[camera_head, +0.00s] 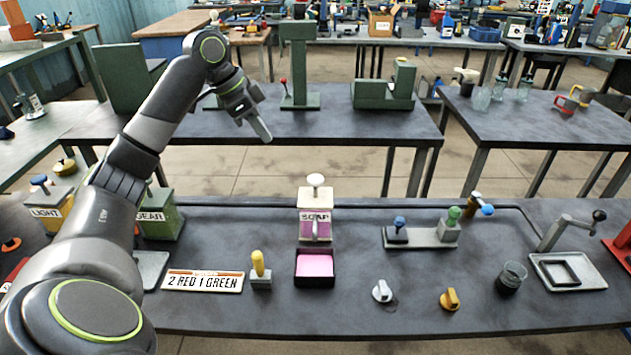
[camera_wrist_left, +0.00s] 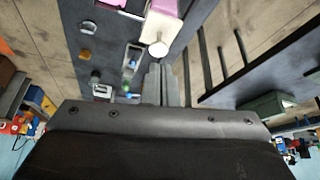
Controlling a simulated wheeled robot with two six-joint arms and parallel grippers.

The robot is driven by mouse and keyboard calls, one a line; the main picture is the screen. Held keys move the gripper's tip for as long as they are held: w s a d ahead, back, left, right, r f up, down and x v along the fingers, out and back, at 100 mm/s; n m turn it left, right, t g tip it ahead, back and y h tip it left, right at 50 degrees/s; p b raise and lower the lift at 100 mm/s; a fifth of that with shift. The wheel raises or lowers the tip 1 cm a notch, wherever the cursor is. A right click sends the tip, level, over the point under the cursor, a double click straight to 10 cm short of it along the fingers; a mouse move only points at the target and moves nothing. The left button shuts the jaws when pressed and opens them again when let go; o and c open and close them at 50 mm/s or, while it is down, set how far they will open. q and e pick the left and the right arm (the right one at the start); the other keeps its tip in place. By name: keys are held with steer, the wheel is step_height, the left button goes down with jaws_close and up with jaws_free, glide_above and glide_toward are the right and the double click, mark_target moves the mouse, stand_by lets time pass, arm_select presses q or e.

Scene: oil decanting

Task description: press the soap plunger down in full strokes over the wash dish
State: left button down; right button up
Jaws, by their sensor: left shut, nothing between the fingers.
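The soap dispenser (camera_head: 315,225) is a cream block with a pink front labelled SOAP, standing at the middle of the near bench. Its plunger (camera_head: 316,181) has a round white knob that stands raised above the block. The wash dish (camera_head: 314,283) is a black square tray in front of it, with a bright pink surface inside. My left gripper (camera_head: 262,132) is shut and empty, in the air above and left of the plunger in the head view. In the left wrist view the plunger knob (camera_wrist_left: 158,49) shows close beyond the shut fingers (camera_wrist_left: 161,82). My right gripper is not in view.
A yellow-handled peg (camera_head: 259,265) stands left of the dish, beside a sign reading 2 RED 1 GREEN (camera_head: 203,281). A stand with blue and green knobs (camera_head: 422,236) is to the right. The bench between dispenser and stand is clear.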

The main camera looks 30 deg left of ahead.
arm_select(q)
steer(key=shift+v, duration=1.15)
stand_by(0.4)
steer(key=t+h+p, duration=0.1)
steer(key=t+p, duration=0.1)
steer(key=p, duration=1.1)
glide_toward(315, 178)
steer(key=shift+a+r, duration=0.25)
steer(key=shift+a, duration=0.2)
steer(key=shift+f+b, duration=0.1)
steer(key=shift+b, duration=0.3)
steer(key=b+x, duration=0.6)
steer(key=x, duration=0.1)
steer(key=shift+d, duration=0.15)
